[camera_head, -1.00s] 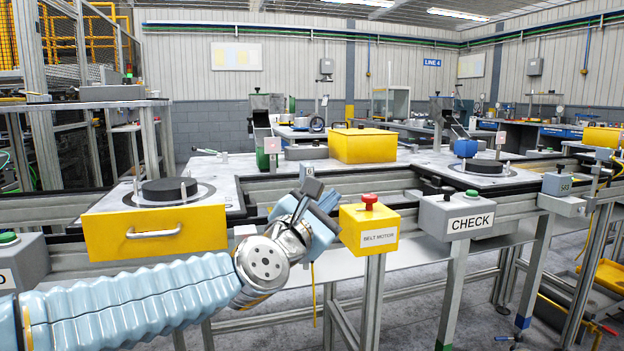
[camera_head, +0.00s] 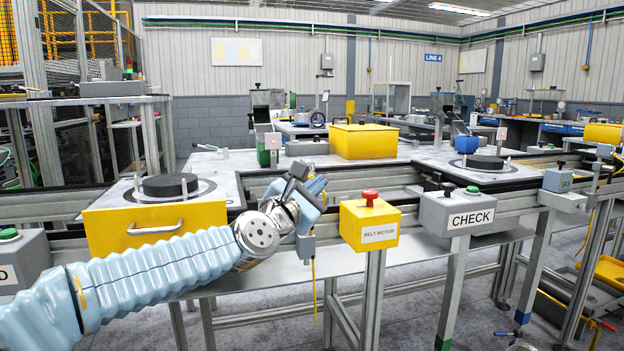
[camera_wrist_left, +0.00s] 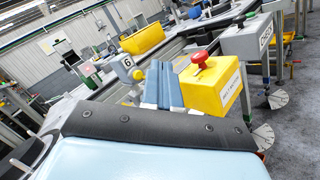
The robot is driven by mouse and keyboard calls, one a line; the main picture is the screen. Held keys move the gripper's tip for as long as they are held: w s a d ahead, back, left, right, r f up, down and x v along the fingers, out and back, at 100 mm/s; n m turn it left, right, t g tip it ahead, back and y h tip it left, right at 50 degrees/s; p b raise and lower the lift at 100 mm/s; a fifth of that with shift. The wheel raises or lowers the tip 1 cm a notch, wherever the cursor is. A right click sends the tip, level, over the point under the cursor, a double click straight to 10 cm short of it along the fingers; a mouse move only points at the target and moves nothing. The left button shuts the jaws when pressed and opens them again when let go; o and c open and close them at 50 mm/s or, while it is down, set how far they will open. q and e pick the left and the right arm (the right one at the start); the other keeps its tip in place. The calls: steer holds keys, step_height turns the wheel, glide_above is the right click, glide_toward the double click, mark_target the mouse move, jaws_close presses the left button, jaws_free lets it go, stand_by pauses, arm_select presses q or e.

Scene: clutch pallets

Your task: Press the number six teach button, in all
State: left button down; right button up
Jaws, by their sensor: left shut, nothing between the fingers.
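In the left wrist view a small grey box marked 6 (camera_wrist_left: 126,67) stands just left of my left gripper's fingers. Its top is small and blurred there, so I cannot make out the button clearly. My left gripper (camera_wrist_left: 165,68) is shut and empty, its blue fingers pointing away from the wrist, between the 6 box and the yellow box. In the head view my left gripper (camera_head: 318,190) is at the front edge of the line and hides much of what is behind it. I cannot tell whether it touches the 6 box. My right gripper is not in view.
A yellow BELT MOTOR box (camera_head: 370,226) with a red button stands close right of the gripper. A grey CHECK box (camera_head: 458,214) with a green button is further right. A yellow drawer front (camera_head: 155,229) is to the left.

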arm_select(q)
steer(key=shift+w+a, duration=0.3)
steer(key=shift+w, duration=0.45)
steer(key=shift+w, duration=0.1)
stand_by(1.5)
steer(key=shift+w+a, duration=0.1)
steer(key=shift+w, duration=0.15)
steer(key=shift+w+a+b, duration=0.15)
steer(key=shift+w+b, duration=0.25)
steer(key=shift+w, duration=0.1)
stand_by(0.6)
steer(key=shift+s, duration=0.1)
steer(key=shift+s+d, duration=0.25)
steer(key=shift+s, duration=0.5)
steer(key=shift+s+b, duration=0.1)
steer(key=shift+b, duration=0.2)
